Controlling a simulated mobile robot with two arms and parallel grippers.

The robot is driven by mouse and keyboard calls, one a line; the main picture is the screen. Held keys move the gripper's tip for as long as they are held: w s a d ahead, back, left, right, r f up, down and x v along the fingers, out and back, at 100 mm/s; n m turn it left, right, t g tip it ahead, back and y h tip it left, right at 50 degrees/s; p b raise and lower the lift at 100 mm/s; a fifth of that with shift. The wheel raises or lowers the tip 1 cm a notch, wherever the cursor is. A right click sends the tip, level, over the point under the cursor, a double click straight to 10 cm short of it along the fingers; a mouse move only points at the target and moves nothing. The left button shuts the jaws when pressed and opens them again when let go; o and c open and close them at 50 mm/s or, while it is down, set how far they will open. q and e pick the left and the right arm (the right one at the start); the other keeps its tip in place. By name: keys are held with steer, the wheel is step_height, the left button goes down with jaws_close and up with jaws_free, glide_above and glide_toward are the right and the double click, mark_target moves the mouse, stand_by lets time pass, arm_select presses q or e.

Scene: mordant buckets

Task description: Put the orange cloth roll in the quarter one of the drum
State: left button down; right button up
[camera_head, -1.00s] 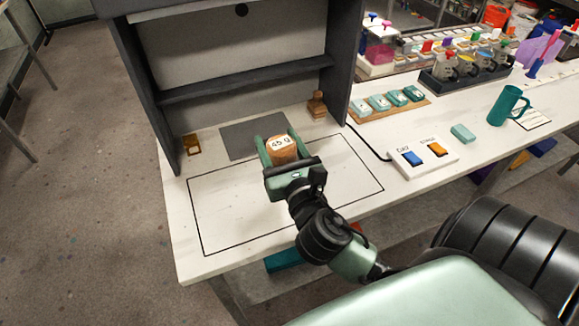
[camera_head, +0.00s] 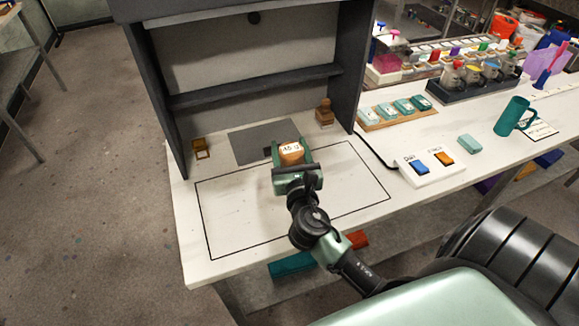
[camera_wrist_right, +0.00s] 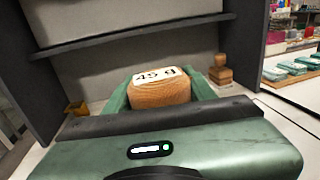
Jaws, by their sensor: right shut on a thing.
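No drum can be made out. My left gripper is not in view.
A dark shelf unit (camera_head: 250,87) stands behind the mat. A brown stamp-like object (camera_head: 325,113) and a small yellow-brown item (camera_head: 201,148) flank the mat. A switch box (camera_head: 432,168) and a green mug (camera_head: 511,117) stand right.

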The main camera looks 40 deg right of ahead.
steer(key=shift+f+b, duration=0.75)
steer(key=shift+f, duration=2.05)
steer(key=shift+f, duration=0.1)
steer(key=o, duration=1.5)
